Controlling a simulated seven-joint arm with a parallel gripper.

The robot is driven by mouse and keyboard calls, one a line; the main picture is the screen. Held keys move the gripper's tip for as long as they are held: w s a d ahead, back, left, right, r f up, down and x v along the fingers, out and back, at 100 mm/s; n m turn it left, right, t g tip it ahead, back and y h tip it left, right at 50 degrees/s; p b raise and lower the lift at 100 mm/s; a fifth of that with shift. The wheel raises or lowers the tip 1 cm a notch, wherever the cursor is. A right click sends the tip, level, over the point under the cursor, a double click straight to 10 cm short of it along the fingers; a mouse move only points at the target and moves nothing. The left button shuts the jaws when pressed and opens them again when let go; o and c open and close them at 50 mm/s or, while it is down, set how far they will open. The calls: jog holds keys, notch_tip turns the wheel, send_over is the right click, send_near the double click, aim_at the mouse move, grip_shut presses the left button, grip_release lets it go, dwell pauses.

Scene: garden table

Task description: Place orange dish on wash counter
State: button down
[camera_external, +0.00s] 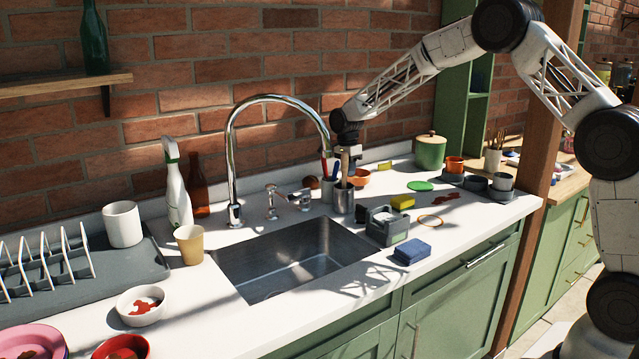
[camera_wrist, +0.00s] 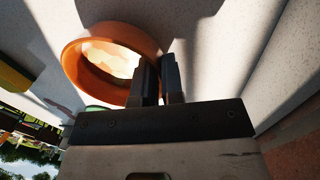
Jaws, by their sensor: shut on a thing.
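The orange dish (camera_wrist: 93,72) is a small round bowl. In the wrist view my gripper (camera_wrist: 153,65) is shut on its near right rim, and its pale inside faces the light. In the external view the orange dish (camera_external: 361,177) shows behind the metal utensil cup, at the back of the white wash counter (camera_external: 455,232). My gripper (camera_external: 346,135) comes down there from above; its fingertips are hidden behind the utensils. I cannot tell if the dish touches the counter.
The metal utensil cup (camera_external: 343,197) stands just in front of the dish. The faucet (camera_external: 233,150) and sink (camera_external: 295,258) lie to the left. The brick wall is close behind.

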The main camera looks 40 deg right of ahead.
jog(key=shift+f, duration=0.65)
jog(key=shift+f, duration=0.15)
jog(key=c, duration=1.2)
grip_release()
jog(key=shift+c, duration=0.2)
notch_tip(320, 180, up, 12)
jog(key=w, duration=0.1)
jog(key=shift+w, duration=0.1)
jog(key=shift+r, duration=0.2)
